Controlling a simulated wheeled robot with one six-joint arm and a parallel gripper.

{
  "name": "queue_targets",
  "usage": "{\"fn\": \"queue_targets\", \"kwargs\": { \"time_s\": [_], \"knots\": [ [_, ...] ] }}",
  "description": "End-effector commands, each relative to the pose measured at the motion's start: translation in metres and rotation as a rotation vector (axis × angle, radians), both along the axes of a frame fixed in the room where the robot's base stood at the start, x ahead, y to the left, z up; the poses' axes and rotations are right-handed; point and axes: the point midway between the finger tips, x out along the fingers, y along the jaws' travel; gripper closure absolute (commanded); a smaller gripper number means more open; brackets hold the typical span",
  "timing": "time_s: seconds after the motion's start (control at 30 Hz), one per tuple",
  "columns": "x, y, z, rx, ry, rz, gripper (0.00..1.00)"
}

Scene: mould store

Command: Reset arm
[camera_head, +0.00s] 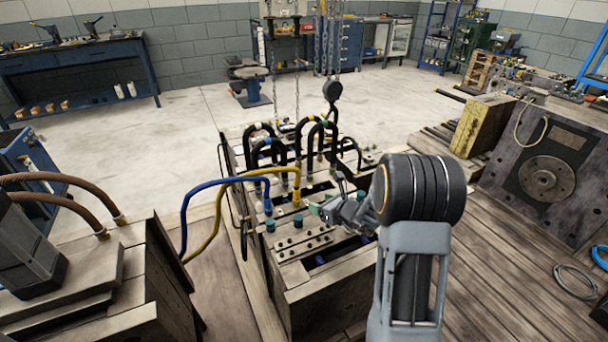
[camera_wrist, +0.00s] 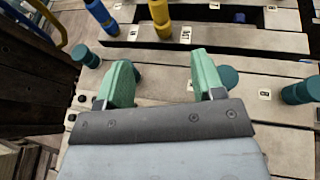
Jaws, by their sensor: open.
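My gripper (camera_wrist: 164,82) has green fingers that stand apart with nothing between them. In the wrist view it is over the light top plates of a mould (camera_wrist: 160,120). In the head view my arm reaches in from the lower right, and the gripper (camera_head: 318,211) is small and partly hidden by the wrist, above the same mould (camera_head: 335,297). A teal plug (camera_wrist: 229,77) shows just beside the right finger. Another teal plug (camera_wrist: 85,57) is to the left. Whether the fingers touch anything is not clear.
A yellow hose (camera_head: 222,205) and a blue hose (camera_head: 200,187) run into fittings left of my gripper. Black looped hoses (camera_head: 315,128) and hanging chains stand behind it. The concrete floor (camera_head: 150,150) beyond is clear.

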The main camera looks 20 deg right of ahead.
Motion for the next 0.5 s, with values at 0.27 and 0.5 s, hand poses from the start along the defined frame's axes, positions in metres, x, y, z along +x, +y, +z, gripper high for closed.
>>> {"fn": "queue_targets", "kwargs": {
  "time_s": [0.27, 0.5],
  "knots": [
    [-0.009, 0.01, -0.007, -0.103, -0.012, 0.118, 0.38],
    [-0.068, 0.051, -0.006, -0.407, -0.042, 0.597, 0.38]
  ]
}}
